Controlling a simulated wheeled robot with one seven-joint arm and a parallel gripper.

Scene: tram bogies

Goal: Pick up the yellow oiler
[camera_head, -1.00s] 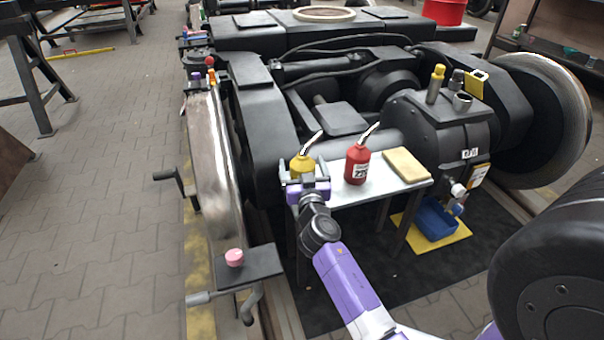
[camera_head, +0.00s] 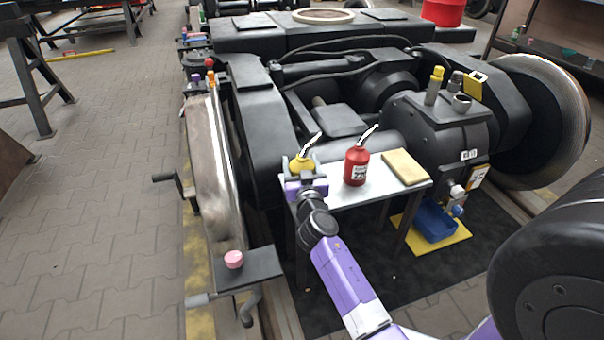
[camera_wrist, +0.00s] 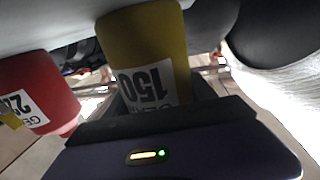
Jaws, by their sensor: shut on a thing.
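The yellow oiler (camera_head: 301,164) with a thin silver spout is at the left end of the small grey table in the head view. My gripper (camera_head: 304,180) is shut on it from the near side. In the wrist view the yellow oiler (camera_wrist: 146,50) stands between the jaws and shows a white label with "150". The wrist picture looks upside down. The oiler's lower part is hidden behind my gripper in the head view, so I cannot tell if it touches the table.
A red oiler (camera_head: 357,166) stands close to the right, also in the wrist view (camera_wrist: 42,95). A tan sponge-like block (camera_head: 405,167) lies at the right of the table (camera_head: 345,194). The black bogie frame (camera_head: 262,140) rises just behind and left.

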